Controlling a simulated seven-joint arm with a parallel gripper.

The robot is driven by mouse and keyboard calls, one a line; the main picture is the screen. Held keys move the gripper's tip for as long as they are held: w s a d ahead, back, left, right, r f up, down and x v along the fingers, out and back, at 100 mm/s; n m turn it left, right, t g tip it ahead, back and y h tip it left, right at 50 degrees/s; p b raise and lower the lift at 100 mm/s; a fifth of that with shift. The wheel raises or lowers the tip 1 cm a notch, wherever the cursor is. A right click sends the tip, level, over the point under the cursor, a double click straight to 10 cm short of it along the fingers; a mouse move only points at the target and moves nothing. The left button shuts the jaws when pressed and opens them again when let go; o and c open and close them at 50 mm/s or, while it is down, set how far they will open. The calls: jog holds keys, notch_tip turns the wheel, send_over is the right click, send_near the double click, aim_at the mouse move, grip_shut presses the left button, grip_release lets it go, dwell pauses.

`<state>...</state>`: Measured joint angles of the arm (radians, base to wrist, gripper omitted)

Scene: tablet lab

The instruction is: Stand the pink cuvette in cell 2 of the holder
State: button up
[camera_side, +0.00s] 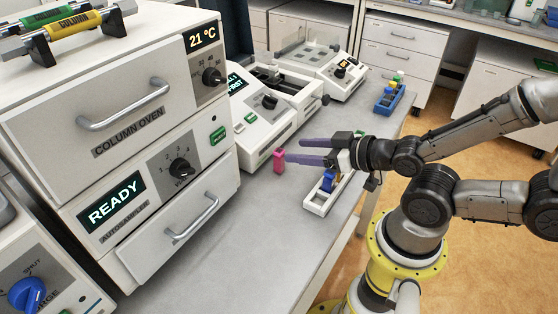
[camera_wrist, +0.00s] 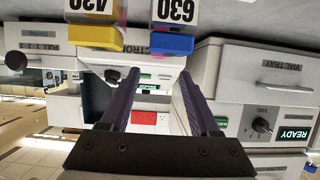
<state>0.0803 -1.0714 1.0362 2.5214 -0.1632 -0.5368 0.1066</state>
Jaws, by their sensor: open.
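The pink cuvette (camera_side: 279,161) stands upright on the grey bench in the side view, left of the holder and near my fingertips. The white holder (camera_side: 315,206) lies on the bench below and right of my gripper. A blue cuvette (camera_side: 328,181) stands in it, with something yellow just behind. My gripper (camera_side: 287,150) is open, its two long purple fingers reaching left, roughly level, above the bench. In the wrist view the fingers (camera_wrist: 151,76) are apart. A red patch (camera_wrist: 145,117) shows between them; I cannot tell whether it is the cuvette. The holder's cell numbers are not readable.
The column oven and autosampler (camera_side: 130,150) stand at left. A white instrument (camera_side: 258,110) is behind the pink cuvette. A blue rack (camera_side: 389,99) stands at the far bench end. The wrist view shows yellow (camera_wrist: 95,37) and blue (camera_wrist: 173,43) blocks. The front bench is clear.

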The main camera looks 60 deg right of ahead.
aim_at(280, 151)
jog(key=shift+f, duration=0.4)
jog(key=shift+x, duration=2.4)
jog(key=shift+d, duration=0.15)
jog(key=shift+c, duration=0.3)
grip_shut()
